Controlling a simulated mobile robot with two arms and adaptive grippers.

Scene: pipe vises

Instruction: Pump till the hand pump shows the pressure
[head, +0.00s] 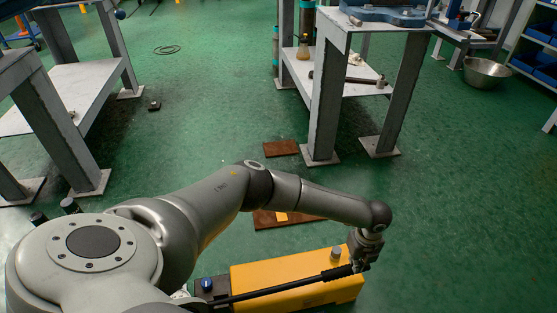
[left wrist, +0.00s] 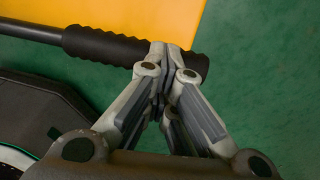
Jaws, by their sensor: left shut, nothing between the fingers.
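The hand pump (head: 262,275) is a long yellow body on the green floor, low in the head view; its yellow side also shows in the left wrist view (left wrist: 130,14). A black lever handle (head: 280,286) lies along it, with a ribbed grip (left wrist: 105,46) at its right end. My left gripper (head: 361,266) is at that grip end. In the left wrist view its fingertips (left wrist: 168,54) are together against or over the grip, with nothing held between them. A blue knob (head: 206,284) is at the pump's dark left end. No pressure reading is visible. My right gripper is out of view.
Brown plates (head: 281,148) lie on the floor behind the pump, one partly hidden by my arm. A grey workbench (head: 325,100) stands beyond, another (head: 75,100) at the left. A metal bowl (head: 487,73) is at the far right. The floor right of the pump is clear.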

